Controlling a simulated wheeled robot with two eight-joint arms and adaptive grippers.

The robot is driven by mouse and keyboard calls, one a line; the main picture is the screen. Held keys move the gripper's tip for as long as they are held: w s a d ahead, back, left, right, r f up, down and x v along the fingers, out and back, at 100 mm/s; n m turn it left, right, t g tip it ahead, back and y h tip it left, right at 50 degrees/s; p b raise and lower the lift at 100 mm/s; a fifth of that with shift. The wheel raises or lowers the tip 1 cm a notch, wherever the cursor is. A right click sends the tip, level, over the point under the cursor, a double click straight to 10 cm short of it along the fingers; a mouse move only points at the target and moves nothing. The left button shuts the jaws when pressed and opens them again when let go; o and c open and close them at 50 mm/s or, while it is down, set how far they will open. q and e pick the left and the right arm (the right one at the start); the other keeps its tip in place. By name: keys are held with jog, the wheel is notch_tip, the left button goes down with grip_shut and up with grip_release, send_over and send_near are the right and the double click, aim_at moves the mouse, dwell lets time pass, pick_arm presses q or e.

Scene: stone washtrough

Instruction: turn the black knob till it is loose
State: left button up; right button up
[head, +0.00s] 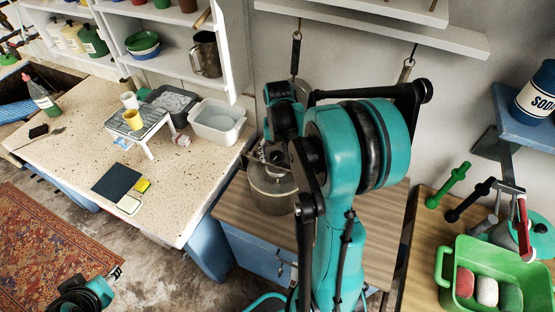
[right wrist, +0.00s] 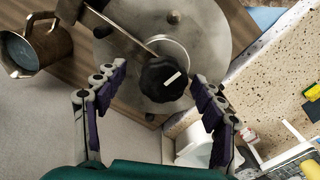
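The black knob (right wrist: 163,80), round and ridged with a white mark, sits on the round metal lid (right wrist: 205,35) of a grey metal pot. In the head view the pot (head: 268,196) stands on a wooden-topped blue cabinet; I cannot make out the knob there. My right gripper (right wrist: 158,84) is open, with its purple-padded fingers on either side of the knob and visible gaps between. In the head view the right gripper (head: 274,153) is above the pot, partly hidden by my arm. My left gripper (head: 116,272) is at the lower left, away from the pot.
A metal bar (right wrist: 120,28) crosses the lid beside the knob. A metal jug (right wrist: 38,46) is close by. A speckled counter (head: 75,150) with a white basin (head: 217,122) stands left of the pot. A green crate (head: 450,270) with sponges is at right.

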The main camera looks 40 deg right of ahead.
jog(key=shift+w, duration=0.1)
jog(key=m, duration=1.1)
jog(key=shift+b, duration=0.35)
jog(key=m, duration=0.5)
jog(key=c, duration=0.9)
